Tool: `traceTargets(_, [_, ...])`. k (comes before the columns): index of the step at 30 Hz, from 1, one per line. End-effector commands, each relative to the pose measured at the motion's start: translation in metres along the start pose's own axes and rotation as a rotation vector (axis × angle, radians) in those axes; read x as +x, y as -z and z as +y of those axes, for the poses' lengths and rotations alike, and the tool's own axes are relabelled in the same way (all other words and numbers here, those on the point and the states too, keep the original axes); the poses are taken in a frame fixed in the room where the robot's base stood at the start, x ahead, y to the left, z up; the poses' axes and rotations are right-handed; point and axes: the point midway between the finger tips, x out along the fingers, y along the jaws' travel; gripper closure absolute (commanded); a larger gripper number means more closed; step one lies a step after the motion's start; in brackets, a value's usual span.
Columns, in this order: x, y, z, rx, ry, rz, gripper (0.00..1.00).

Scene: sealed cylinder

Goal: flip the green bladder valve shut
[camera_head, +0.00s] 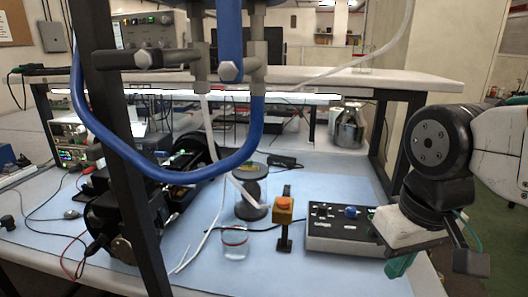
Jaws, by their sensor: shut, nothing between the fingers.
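My gripper (398,268) hangs low at the right, beside the bench's front right corner. Its teal-green end points down and left, and it looks shut and empty. It is in front of the grey control box and apart from the clear cylinder. The clear cylinder (237,204) stands mid-bench, with a dark lid and a dark block inside. I cannot pick out a green bladder valve for sure. The blue hose and grey fittings in the foreground hide part of the bench.
A grey control box (330,240) with a blue knob stands left of my gripper. An orange-topped yellow switch post (284,212) and a small glass beaker (235,243) stand near the cylinder. The thick blue hose (150,165) and a dark upright (130,190) cross the left foreground.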

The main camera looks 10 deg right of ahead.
Motion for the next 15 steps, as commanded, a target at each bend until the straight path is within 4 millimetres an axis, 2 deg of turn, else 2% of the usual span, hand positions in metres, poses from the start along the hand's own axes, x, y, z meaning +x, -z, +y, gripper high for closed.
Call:
traceTargets(11, [0.000,0.001,0.000,-0.004,0.000,0.002,1.00])
traceTargets(14, [-0.004,0.016,-0.003,-0.050,-0.002,0.023,1.00])
traceTargets(15, [-0.007,0.029,-0.006,-0.087,-0.004,0.041,1.00])
